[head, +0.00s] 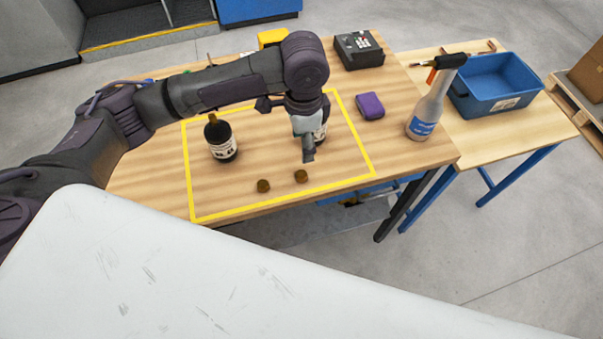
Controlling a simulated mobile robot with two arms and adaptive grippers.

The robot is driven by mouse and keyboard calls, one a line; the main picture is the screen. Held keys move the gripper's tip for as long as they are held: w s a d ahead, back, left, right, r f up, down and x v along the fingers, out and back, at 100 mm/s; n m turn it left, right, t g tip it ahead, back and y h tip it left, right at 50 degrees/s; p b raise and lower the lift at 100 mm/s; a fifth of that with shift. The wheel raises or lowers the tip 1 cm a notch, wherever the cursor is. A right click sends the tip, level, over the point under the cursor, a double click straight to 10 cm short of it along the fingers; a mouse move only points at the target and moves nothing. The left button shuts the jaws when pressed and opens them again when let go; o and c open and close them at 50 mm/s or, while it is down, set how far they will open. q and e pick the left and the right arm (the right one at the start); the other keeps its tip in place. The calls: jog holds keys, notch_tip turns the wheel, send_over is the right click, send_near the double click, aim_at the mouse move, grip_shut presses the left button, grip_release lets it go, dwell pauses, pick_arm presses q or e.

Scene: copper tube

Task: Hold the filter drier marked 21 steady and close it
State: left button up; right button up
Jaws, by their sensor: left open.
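A dark filter drier (222,148) with a white label and a brass-coloured top stands upright in the left part of the yellow-outlined area; its number is too small to read. A second dark filter drier (322,132) with a white label is mostly hidden behind my left gripper (308,154). The left gripper is open and points down in front of this second one; I cannot tell whether they touch. Two small brown caps, a left cap (263,186) and a right cap (301,176), lie on the wood near the front line. My right gripper is not in view.
On the workbench (412,160) are a purple case (370,105), a black device (359,50), a yellow object (272,38) and a white spray bottle (424,116). A blue bin (497,104) sits on the side table. The outlined area's front right is clear.

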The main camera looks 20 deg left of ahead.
pick_arm(q)
jog(key=p, duration=0.1)
send_over(301, 174)
jog(key=f, duration=0.8)
jog(key=shift+s+d+f, duration=0.1)
jog(key=shift+d+f, duration=0.05)
jog(key=shift+d, duration=0.1)
jog(key=shift+f, duration=0.15)
jog(key=f, duration=0.1)
jog(key=f+p, duration=0.1)
jog(key=f, duration=0.3)
jog(key=shift+a+p, duration=0.25)
jog(key=shift+p, duration=0.1)
jog(key=shift+c, duration=0.2)
jog(key=c, duration=1)
